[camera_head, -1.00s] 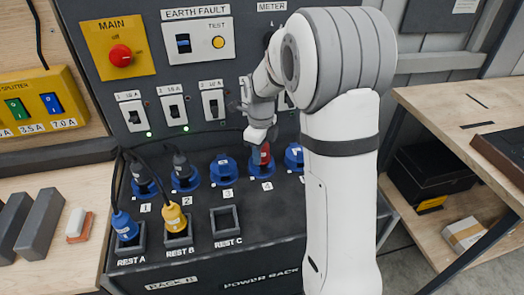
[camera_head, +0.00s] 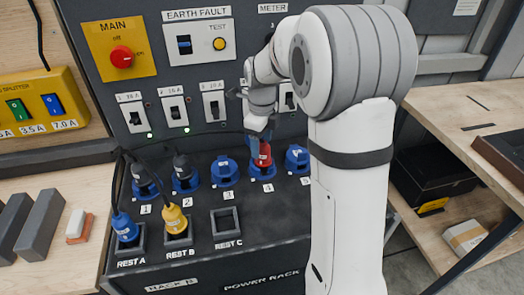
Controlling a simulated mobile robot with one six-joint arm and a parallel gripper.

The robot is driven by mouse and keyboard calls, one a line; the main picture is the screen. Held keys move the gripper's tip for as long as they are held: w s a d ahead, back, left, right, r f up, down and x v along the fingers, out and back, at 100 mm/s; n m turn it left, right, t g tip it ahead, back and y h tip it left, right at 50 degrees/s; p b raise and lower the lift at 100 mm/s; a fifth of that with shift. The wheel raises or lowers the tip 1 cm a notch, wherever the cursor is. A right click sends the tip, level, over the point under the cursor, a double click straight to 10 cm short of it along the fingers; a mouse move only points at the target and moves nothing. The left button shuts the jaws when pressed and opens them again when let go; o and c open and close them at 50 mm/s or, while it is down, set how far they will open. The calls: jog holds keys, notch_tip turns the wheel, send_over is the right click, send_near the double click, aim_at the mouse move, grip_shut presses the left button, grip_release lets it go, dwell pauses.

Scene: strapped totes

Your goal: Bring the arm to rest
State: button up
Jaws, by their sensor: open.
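My white and grey arm stands at the right of the power rack. My gripper (camera_head: 260,133) is open, small in the picture, and sits just above the red plug (camera_head: 264,157). The red plug stands in blue socket 4 (camera_head: 262,172). The picture does not clearly show whether the fingers are clear of the plug. A blue plug (camera_head: 124,227) stands in rest A and a yellow plug (camera_head: 174,219) in rest B. Rest C (camera_head: 226,221) is empty. Dark plugs (camera_head: 141,173) with black cables stand in sockets 1 and 2.
The upright panel behind carries a red main knob (camera_head: 121,57), an earth fault unit (camera_head: 199,38) and several breakers (camera_head: 173,110). A wooden bench (camera_head: 455,110) with a dark tray stands at right. Grey blocks (camera_head: 40,224) lie on the left bench.

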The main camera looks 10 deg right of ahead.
notch_tip(320, 180, up, 3)
jog(key=shift+r, duration=0.1)
jog(key=shift+s+r, duration=0.1)
jog(key=shift+r, duration=0.1)
jog(key=s+r+n+t, duration=0.1)
jog(key=s+n+t, duration=0.2)
jog(key=s+n, duration=2.2)
jog(key=m+g+p, duration=0.1)
jog(key=m+g, duration=0.2)
jog(key=m, duration=0.5)
send_over(262, 154)
jog(key=w, duration=0.1)
jog(key=shift+d+f, duration=0.2)
jog(key=shift+f, duration=0.3)
jog(key=shift+w+f, duration=0.2)
jog(key=shift+w, duration=0.05)
jog(key=shift+f, duration=0.25)
jog(key=shift+f+p, duration=0.5)
jog(key=shift+f, duration=3.1)
